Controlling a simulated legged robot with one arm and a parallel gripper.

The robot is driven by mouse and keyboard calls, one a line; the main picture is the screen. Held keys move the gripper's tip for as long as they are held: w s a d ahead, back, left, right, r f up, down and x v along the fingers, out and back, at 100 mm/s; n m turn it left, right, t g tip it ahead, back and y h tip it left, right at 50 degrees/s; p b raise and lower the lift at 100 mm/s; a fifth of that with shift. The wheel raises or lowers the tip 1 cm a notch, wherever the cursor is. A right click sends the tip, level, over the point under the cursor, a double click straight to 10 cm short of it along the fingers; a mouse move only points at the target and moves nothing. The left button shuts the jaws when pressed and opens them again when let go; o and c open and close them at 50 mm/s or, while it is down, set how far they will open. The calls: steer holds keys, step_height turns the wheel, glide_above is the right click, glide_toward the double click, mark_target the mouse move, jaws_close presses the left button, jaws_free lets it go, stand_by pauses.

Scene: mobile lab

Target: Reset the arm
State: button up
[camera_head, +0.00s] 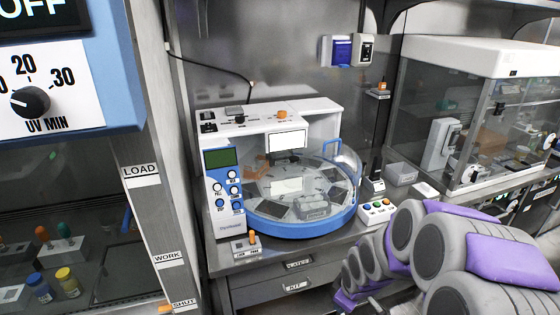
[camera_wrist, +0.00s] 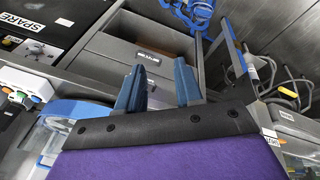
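My arm (camera_head: 425,250), with grey rounded links and purple pads, fills the lower right of the head view, in front of the bench. It looks folded, with several joints bunched together. I cannot make out my fingertips in the head view. In the wrist view my gripper (camera_wrist: 158,88) shows two blue fingers standing apart with nothing between them. It is open and empty. Behind the fingers is a grey drawer unit (camera_wrist: 125,50). The purple cover of my wrist fills the bottom of that view.
A blue and white machine with a round clear-lidded tray (camera_head: 300,228) stands on the metal bench. A button box (camera_head: 378,212) sits beside it, close to my arm. A glass-walled cabinet (camera_head: 470,125) is at right. A UV cabinet (camera_head: 70,75) borders the left.

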steer(key=s+a+r+m+g, duration=0.1)
steer(key=s+r+m, duration=0.2)
steer(key=s, duration=0.7)
steer(key=s+a+r+m+g, duration=0.1)
steer(key=s+r+m+g, duration=0.1)
steer(key=s+r, duration=0.5)
steer(key=s+a+r+m+g, duration=0.1)
steer(key=s+r+m, duration=0.3)
steer(key=s, duration=0.9)
steer(key=shift+r+m+g, duration=0.4)
steer(key=shift+g, duration=0.1)
